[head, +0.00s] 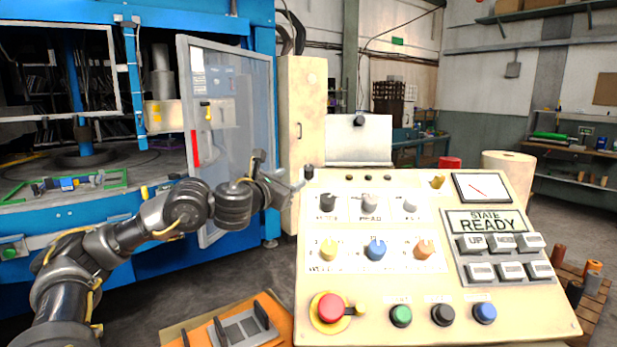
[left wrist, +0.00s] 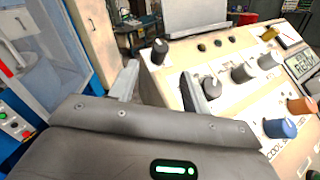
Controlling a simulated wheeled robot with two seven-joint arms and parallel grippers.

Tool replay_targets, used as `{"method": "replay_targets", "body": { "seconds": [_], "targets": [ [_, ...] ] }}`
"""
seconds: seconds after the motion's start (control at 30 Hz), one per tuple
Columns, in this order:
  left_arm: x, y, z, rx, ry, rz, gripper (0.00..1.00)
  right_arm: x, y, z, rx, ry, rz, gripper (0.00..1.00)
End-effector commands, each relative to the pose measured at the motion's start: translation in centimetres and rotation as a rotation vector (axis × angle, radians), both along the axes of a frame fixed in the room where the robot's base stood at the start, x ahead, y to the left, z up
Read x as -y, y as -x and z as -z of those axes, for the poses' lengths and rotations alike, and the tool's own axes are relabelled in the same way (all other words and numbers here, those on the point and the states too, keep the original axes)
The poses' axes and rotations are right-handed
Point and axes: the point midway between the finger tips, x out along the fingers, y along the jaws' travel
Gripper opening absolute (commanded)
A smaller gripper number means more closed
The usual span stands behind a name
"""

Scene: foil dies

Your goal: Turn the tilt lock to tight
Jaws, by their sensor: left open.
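A slanted cream control console (head: 440,290) stands in front of me. A small black knob (head: 309,172) sticks up at its upper left edge and also shows in the left wrist view (left wrist: 160,48); it may be the tilt lock, but I can read no label on it. My left gripper (head: 294,186) is at the console's upper left side, just left of the knob. In the left wrist view its two fingers (left wrist: 159,82) are spread and empty, with the knob beyond the gap between their tips, apart from them. My right gripper is not in view.
The panel carries dark and grey knobs (head: 369,202), a blue knob (head: 376,249), a red emergency button (head: 330,308), and a display (head: 487,221) reading "STATE READY". A blue machine with a glazed door (head: 232,120) stands left. An orange tray (head: 280,310) lies at the lower front.

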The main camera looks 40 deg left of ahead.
Motion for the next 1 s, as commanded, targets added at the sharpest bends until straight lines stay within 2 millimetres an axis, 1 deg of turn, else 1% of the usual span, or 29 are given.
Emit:
{"method": "replay_targets", "body": {
  "seconds": [0.17, 0.4, 0.5, 0.6, 0.8, 1.0],
  "targets": [
    [-0.4, -2.0, -0.1, 0.0, 0.005, 0.0, 0.48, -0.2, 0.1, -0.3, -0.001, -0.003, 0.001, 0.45],
    [-1.2, -6.5, -0.2, 0.0, 0.006, 0.0, 0.48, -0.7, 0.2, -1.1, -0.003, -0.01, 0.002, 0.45],
    [-1.5, -8.1, -0.2, 0.0, 0.003, 0.0, 0.48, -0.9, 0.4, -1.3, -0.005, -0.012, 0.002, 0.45],
    [-1.7, -9.3, -0.1, -0.001, 0.003, 0.001, 0.48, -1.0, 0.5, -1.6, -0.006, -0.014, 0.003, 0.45],
    [-1.9, -10.4, -0.1, -0.001, 0.001, 0.0, 0.48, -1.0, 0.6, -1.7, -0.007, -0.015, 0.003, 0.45],
    [-1.9, -10.5, 0.0, 0.0, 0.0, 0.001, 0.48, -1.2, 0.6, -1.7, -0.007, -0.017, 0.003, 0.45]
  ]
}}
